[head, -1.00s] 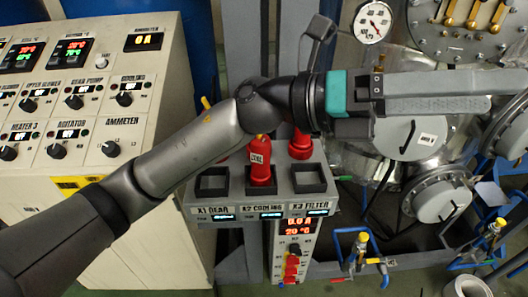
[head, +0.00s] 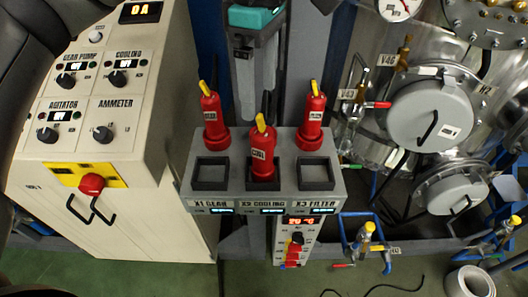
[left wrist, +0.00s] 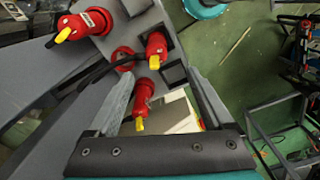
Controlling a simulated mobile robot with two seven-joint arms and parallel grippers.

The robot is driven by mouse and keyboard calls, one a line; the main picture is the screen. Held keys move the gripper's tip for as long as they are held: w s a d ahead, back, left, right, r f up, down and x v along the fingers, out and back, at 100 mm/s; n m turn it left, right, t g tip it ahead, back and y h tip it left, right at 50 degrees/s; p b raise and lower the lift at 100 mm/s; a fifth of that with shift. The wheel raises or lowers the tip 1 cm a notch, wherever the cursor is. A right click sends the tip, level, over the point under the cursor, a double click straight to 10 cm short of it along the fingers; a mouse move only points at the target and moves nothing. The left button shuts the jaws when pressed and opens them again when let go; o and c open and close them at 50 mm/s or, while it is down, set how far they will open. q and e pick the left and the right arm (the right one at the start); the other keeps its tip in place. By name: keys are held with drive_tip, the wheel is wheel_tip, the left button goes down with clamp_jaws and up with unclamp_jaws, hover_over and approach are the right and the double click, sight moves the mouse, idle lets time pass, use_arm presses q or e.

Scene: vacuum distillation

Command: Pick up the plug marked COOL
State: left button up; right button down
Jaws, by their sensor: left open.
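Three red plugs with yellow tips stand at a grey socket box. The middle plug (head: 262,150) has a small label that looks like COOL and stands at the middle socket, above the X2 COOLING sign. Another plug (head: 212,118) stands behind at the left, and one more (head: 312,118) behind at the right. My left gripper (head: 257,92) hangs from above behind the middle plug, open and empty. In the left wrist view its fingers (left wrist: 160,88) are apart, with a red plug (left wrist: 143,93) seen between them; I cannot tell whether they touch it. My right gripper is not in view.
The grey socket box (head: 190,190) has empty square sockets at left and right. A white control cabinet (head: 150,215) stands at the left. Dark cables run behind the plugs.

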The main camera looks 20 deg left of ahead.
sight(263, 145)
use_arm(q)
wheel_tip(263, 145, down, 8)
drive_tip(key=shift+p, duration=0.6)
drive_tip(key=f, duration=0.1)
drive_tip(key=f+p, duration=0.1)
drive_tip(key=f, duration=0.2)
drive_tip(key=shift+w+d+p, duration=0.1)
drive_tip(key=shift+w+p, duration=0.25)
drive_tip(key=shift+f, duration=0.6)
clamp_jaws()
